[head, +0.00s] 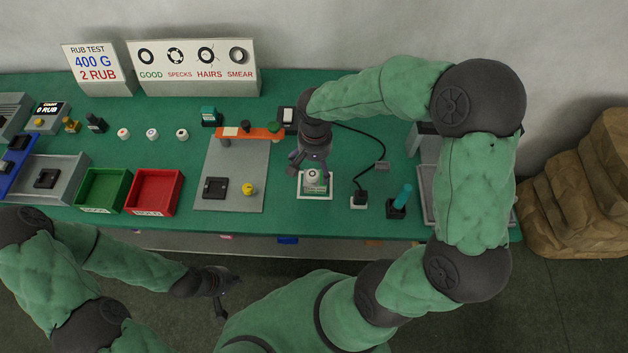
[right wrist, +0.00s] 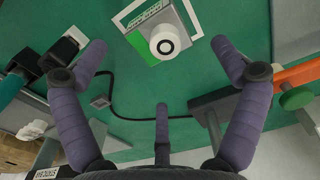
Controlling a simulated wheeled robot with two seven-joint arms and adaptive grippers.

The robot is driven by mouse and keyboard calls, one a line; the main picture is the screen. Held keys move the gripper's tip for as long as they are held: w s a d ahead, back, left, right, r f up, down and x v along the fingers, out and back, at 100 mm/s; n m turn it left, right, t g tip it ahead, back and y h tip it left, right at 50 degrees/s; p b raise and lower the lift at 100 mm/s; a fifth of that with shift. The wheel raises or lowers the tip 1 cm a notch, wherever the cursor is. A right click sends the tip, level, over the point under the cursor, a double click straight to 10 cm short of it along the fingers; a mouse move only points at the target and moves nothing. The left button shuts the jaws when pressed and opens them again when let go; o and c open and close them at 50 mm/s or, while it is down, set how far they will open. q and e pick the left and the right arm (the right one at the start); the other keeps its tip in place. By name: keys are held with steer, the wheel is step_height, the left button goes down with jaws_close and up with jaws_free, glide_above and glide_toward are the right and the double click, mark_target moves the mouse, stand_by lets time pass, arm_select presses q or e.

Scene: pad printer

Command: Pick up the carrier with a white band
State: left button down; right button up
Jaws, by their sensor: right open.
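My right gripper (head: 314,163) hangs open over the table, above a white round piece (head: 312,178) on a green-and-white square plate (head: 315,190). In the right wrist view this round piece (right wrist: 165,40) has a black ring on top and lies beyond the spread, empty fingers (right wrist: 160,65). Black square holders sit on the grey plate (head: 215,188) and in the grey tray (head: 47,178). I cannot make out a white band on either holder. My left gripper (head: 227,285) is low in front of the table, away from the objects; its finger opening is unclear.
A green bin (head: 84,205) and a red bin (head: 136,208) stand at the front left. Small white round pieces (head: 152,134) lie behind them. An orange arm (head: 250,133) spans above the grey plate. A black cable (head: 384,145) and a teal-handled tool (head: 402,196) are at right.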

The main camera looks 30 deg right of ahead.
mark_target(315, 174)
step_height(315, 174, down, 4)
steer(key=shift+r+b, duration=0.25)
steer(key=shift+b, duration=0.15)
steer(key=shift+f+b, duration=1.05)
steer(key=shift+f, duration=1.55)
steer(key=c, duration=1.3)
